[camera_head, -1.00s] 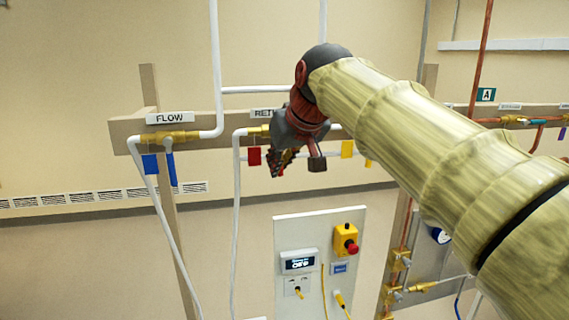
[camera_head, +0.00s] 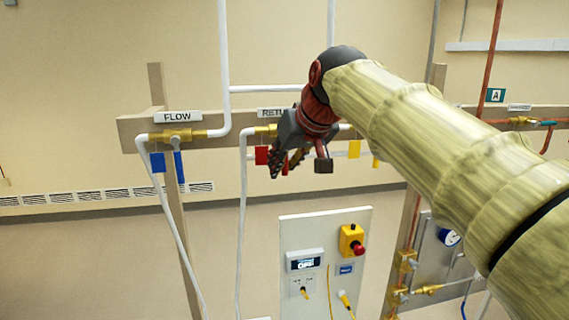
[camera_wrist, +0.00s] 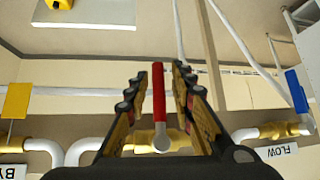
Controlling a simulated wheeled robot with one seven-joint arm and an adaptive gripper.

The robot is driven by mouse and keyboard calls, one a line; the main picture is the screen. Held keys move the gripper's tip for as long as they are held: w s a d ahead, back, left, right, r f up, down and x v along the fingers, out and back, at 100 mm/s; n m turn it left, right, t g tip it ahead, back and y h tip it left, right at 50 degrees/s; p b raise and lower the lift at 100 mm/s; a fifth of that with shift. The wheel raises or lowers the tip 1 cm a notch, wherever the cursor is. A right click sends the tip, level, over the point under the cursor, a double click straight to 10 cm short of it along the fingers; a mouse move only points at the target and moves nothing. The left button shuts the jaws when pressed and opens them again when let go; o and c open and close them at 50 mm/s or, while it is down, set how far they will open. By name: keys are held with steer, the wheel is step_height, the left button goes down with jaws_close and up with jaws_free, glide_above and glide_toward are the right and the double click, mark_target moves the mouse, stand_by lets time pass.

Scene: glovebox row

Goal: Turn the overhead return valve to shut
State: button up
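The return valve's red lever (camera_wrist: 158,92) shows in the wrist view, standing between the two fingers of my gripper (camera_wrist: 158,95), with gaps on both sides. The lever's round pivot end lies close to the palm, in front of a brass valve body (camera_wrist: 175,141). In the head view my gripper (camera_head: 287,163) is at the return valve, fingers apart and pointing down. The RETURN label (camera_head: 273,113) and brass valve body (camera_head: 265,130) are partly hidden by my wrist. A red tag (camera_head: 261,155) hangs just left of the fingers.
The FLOW valve (camera_head: 178,135), with blue lever (camera_head: 179,166), is to the left on the same wooden rail (camera_head: 128,134). A yellow tag (camera_head: 354,149) hangs to the right. Below stands a panel (camera_head: 322,228) with a yellow-and-red stop button (camera_head: 352,241). White pipes run vertically nearby.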

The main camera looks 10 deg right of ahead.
steer(key=shift+o, duration=0.2)
steer(key=shift+r, duration=0.15)
steer(key=v, duration=1.2)
step_height(320, 180, down, 15)
steer(key=d+m+g+b, duration=0.1)
steer(key=d+b, duration=0.1)
steer(key=s+d+f+b, duration=0.1)
steer(key=s+f+b, duration=0.5)
steer(key=f, duration=0.8)
steer(key=s+f+g+h+b, duration=0.1)
steer(key=s+f+b, duration=0.5)
steer(key=f, duration=0.9)
steer(key=s+d+f+m+g+b, duration=0.1)
steer(key=s+f+b, duration=0.5)
steer(key=f, duration=0.9)
steer(key=s, duration=0.3)
steer(key=shift+s+d+h, duration=0.3)
steer(key=shift+s+h, duration=0.1)
